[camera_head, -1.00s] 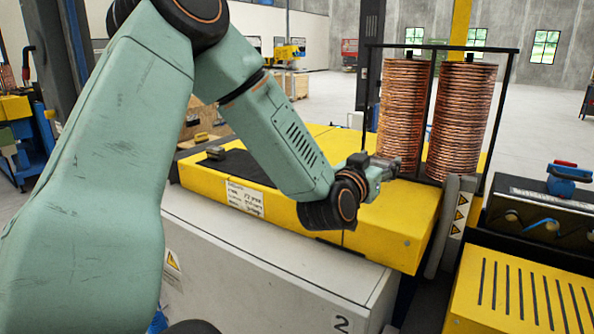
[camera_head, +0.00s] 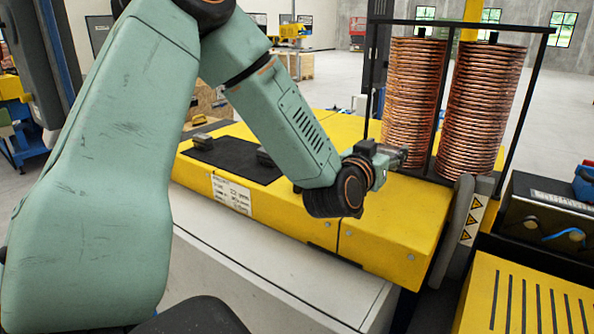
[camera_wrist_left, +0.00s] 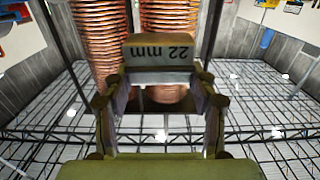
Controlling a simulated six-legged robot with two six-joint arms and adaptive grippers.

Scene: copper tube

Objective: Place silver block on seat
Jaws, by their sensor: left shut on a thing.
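My left gripper (camera_head: 390,156) is above the right part of the yellow machine top, in front of the copper coils. In the left wrist view it is shut on a silver block (camera_wrist_left: 158,52) marked "22 mm", held between the fingertips. In the head view the block is small and hard to separate from the fingers. Two other small grey blocks lie by the black mat (camera_head: 225,160): one block (camera_head: 203,141) at its left and one block (camera_head: 264,157) beside my forearm. I cannot tell which spot is the seat. My right gripper is not in view.
Two tall copper coil stacks (camera_head: 411,100) stand in a black frame (camera_head: 520,95) just beyond the gripper. The yellow machine top (camera_head: 390,215) has free room in front. A grey post with warning signs (camera_head: 470,220) and a slotted yellow box (camera_head: 525,295) are at right.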

